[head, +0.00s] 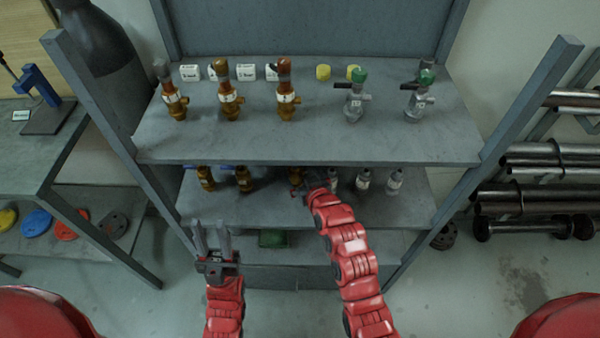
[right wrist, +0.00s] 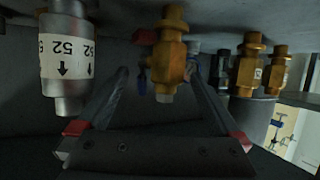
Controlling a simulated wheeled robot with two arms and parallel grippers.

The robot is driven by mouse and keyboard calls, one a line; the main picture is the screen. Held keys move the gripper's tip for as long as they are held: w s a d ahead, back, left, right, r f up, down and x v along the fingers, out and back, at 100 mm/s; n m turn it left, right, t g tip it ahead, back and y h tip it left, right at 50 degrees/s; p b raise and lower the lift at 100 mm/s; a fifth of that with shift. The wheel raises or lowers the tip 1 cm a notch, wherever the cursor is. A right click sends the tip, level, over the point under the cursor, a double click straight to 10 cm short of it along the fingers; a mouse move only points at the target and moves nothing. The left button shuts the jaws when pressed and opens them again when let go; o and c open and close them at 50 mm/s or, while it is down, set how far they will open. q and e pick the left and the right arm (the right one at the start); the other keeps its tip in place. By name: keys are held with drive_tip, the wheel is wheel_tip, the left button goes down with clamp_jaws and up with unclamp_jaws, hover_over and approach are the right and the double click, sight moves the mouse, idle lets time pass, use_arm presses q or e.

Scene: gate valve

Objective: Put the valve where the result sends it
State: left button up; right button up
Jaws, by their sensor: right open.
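Several valves stand on the shelf rack. On the upper shelf are brass valves (head: 230,100) and grey ones with green tops (head: 355,100). On the middle shelf are smaller brass valves (head: 243,179) and grey valves (head: 394,182). My right gripper (head: 312,178) reaches into the middle shelf, its fingers hard to see in the head view. In the right wrist view it is open (right wrist: 160,85), with a brass valve (right wrist: 171,52) with a blue part between or just beyond the fingertips; contact is unclear. A grey valve labelled 52 (right wrist: 66,60) is outside the left finger. My left gripper (head: 212,238) is open and empty before the rack.
The upper shelf (head: 310,145) overhangs the right gripper's space. White label cards (head: 246,72) and yellow discs (head: 323,72) lie behind the upper valves. A green box (head: 272,239) sits low in the rack. A bench (head: 60,150) stands left; pipes (head: 545,195) are right.

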drive_tip(key=b+v, duration=0.2)
drive_tip(key=v, duration=0.9)
idle(0.3)
